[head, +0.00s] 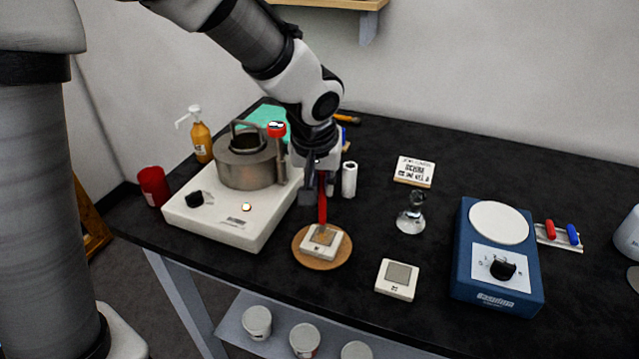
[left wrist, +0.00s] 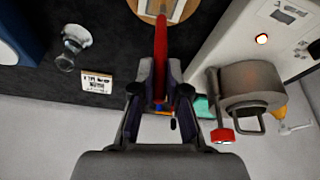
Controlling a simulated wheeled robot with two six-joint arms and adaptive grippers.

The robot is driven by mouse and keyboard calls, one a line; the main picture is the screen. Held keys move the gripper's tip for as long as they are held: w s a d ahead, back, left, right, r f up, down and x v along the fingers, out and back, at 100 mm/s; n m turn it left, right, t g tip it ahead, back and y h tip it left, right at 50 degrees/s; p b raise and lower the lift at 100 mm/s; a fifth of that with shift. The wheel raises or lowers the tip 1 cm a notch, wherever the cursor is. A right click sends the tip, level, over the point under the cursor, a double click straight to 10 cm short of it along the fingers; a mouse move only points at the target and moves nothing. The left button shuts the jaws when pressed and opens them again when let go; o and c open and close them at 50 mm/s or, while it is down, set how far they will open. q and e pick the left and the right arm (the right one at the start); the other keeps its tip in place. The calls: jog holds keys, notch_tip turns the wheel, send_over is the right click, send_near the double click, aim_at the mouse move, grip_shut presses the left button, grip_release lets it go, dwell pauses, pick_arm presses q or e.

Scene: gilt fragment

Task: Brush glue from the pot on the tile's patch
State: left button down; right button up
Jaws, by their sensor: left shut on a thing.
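My left gripper (head: 320,188) points down and is shut on a red-handled brush (head: 322,210); the brush also shows in the left wrist view (left wrist: 161,50). Its lower end is at a small white tile (head: 308,250) on a round cork mat (head: 334,263). The tile's patch shows tan and grey; I cannot tell whether the bristles touch it or whether the tan is bristles or glue. The metal pot (head: 246,170) with a raised handle stands on a white heater (head: 225,225), left of the gripper; it also shows in the left wrist view (left wrist: 250,80). My right gripper is not in view.
A second tile with a grey patch (head: 398,273) lies to the right. Beyond are a glass-like stand (head: 411,216), a lettered card (head: 414,171) and a blue hotplate-like device (head: 496,255). A white cylinder (head: 349,180) stands close behind the gripper. An amber pump bottle (head: 201,141) and red cup (head: 154,185) are left.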

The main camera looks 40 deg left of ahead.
pick_arm(q)
jog(key=shift+s+d, duration=0.1)
jog(key=shift+s, duration=0.4)
jog(key=shift+f+b, duration=0.1)
jog(key=shift+b, duration=0.25)
dwell(2.4)
jog(key=shift+w+r, duration=0.1)
jog(key=shift+r, duration=0.1)
